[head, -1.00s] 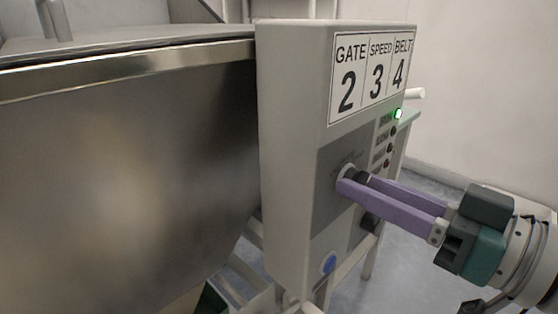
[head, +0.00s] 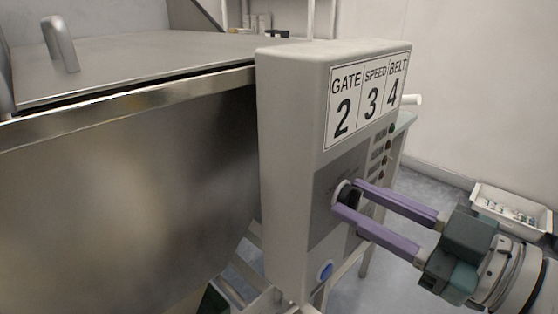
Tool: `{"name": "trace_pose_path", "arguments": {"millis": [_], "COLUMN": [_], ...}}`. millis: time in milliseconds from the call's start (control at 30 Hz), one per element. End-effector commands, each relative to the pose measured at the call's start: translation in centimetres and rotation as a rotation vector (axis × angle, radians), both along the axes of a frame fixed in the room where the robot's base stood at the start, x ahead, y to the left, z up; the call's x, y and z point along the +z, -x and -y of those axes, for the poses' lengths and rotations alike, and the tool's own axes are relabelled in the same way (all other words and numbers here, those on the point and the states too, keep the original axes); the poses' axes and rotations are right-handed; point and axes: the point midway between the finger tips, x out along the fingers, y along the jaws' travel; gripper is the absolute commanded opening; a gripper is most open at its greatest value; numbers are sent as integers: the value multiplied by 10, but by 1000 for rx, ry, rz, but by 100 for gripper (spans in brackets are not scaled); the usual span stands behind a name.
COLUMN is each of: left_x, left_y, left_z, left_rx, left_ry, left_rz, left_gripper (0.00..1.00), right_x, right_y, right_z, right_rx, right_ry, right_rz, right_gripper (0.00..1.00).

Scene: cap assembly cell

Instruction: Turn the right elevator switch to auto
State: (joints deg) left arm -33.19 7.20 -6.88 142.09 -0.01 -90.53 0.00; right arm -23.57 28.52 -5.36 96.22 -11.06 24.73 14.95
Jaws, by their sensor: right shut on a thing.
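The black switch knob (head: 350,199) sits in a pale round collar on the grey panel of the control box (head: 287,160). My right gripper (head: 349,196) reaches in from the right, its two purple fingers on either side of the knob and shut on it. The fingers hide part of the knob and the panel behind. The switch markings are too small to read. My left gripper is not in view.
A blue button (head: 325,271) is low on the box. A label (head: 367,96) reads GATE 2, SPEED 3, BELT 4; small unlit lamps (head: 388,150) sit below it. A large metal bin (head: 130,190) stands left. A white tray (head: 512,210) with small items is behind my gripper.

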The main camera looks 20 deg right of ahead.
Motion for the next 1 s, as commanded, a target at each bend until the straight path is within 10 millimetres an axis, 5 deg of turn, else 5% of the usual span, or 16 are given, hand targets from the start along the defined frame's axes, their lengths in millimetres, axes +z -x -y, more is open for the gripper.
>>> {"name": "trace_pose_path", "arguments": {"millis": [400, 1000], "left_x": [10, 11], "left_y": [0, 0], "left_z": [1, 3], "left_rx": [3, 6], "left_ry": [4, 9], "left_rz": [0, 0], "left_gripper": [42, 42], "right_x": [1, 1], "right_y": [0, 0], "right_z": [0, 0], "right_rx": [0, 0], "right_ry": [203, 242], "right_rz": [87, 104], "right_gripper": [0, 0]}}
